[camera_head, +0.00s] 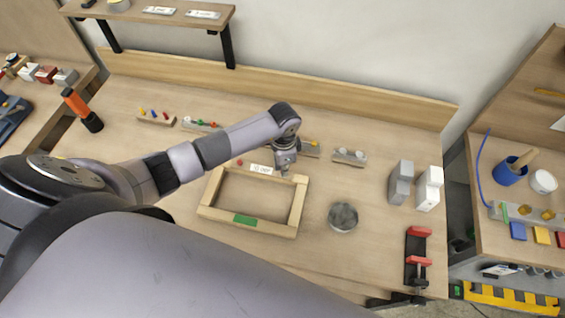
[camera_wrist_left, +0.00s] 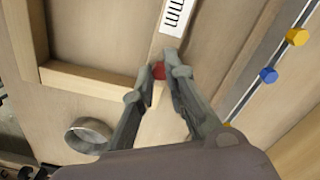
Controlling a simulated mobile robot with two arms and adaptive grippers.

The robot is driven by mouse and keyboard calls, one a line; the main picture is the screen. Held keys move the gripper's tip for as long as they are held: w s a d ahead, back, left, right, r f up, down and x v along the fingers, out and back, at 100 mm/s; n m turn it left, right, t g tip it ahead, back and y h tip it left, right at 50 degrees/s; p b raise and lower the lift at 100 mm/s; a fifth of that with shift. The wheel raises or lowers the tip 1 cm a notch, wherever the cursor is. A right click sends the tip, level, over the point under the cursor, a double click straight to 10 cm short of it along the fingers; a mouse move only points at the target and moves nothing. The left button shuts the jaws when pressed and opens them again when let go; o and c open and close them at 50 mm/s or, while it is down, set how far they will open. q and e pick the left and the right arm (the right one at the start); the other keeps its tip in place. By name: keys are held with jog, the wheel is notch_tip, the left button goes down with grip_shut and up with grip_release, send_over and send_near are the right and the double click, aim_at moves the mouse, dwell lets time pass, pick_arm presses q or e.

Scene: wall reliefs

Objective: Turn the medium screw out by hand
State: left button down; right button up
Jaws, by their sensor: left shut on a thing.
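My left gripper (camera_head: 285,170) is over the right end of a wooden frame's (camera_head: 296,212) rear bar, beside a white label (camera_head: 262,170). In the left wrist view, the fingers (camera_wrist_left: 165,68) are shut on a small red screw head (camera_wrist_left: 158,71). The red head lies just below the label (camera_wrist_left: 175,16) in that view; the rest of the screw is hidden. In the head view, the gripper hides the held screw. Another red head (camera_head: 240,162) shows left of the label. I cannot tell sizes. My right gripper is not in view.
A red and black clamp (camera_head: 417,255) is at the front right edge. Small racks (camera_head: 349,157) stand behind. Grey and white blocks (camera_head: 400,183) are to the right. An orange-handled tool (camera_head: 77,104) lies at the left.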

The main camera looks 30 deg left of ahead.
pick_arm(q)
jog(key=c, duration=1.8)
grip_release()
jog(key=shift+c, duration=0.2)
